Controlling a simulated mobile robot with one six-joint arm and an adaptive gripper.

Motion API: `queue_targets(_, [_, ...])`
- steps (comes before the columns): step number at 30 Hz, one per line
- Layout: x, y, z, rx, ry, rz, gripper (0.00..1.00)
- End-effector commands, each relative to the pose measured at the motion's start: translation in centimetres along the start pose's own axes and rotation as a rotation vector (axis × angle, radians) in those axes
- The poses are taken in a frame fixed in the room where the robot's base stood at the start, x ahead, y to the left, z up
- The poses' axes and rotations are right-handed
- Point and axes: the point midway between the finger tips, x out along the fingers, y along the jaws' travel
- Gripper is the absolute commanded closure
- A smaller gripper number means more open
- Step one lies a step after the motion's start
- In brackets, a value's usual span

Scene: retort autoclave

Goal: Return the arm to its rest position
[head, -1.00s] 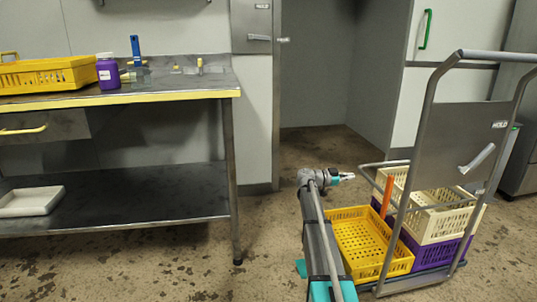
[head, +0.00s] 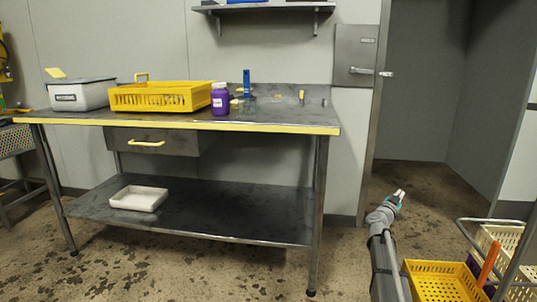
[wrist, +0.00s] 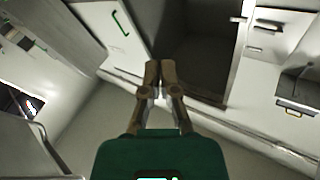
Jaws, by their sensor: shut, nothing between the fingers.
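My gripper (head: 399,195) is at the end of my raised arm, right of the table in the head view. Its fingers are together and nothing is between them. In the wrist view my gripper (wrist: 160,72) also shows closed fingers, pointing towards the doorway. It touches nothing that I can see. The arm stands over open floor, beside the yellow crate (head: 440,283) on the cart.
A steel table (head: 265,126) with a yellow front edge stands at left. It bears a yellow basket (head: 160,98), a purple bottle (head: 220,100) and a grey-white bin (head: 82,94). A white tray (head: 138,198) lies on its lower shelf. A cart handle (head: 490,221) is at right.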

Motion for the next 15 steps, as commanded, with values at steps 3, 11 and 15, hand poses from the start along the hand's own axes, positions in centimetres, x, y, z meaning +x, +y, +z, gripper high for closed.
queue_targets(3, [-2.4,-3.5,-0.8,-0.002,-0.058,-0.155,1.0])
queue_targets(11, [-8.7,-9.9,-0.4,-0.027,-0.243,-0.459,1.0])
queue_targets(15, [-12.7,-12.2,0.2,-0.057,-0.37,-0.593,1.0])
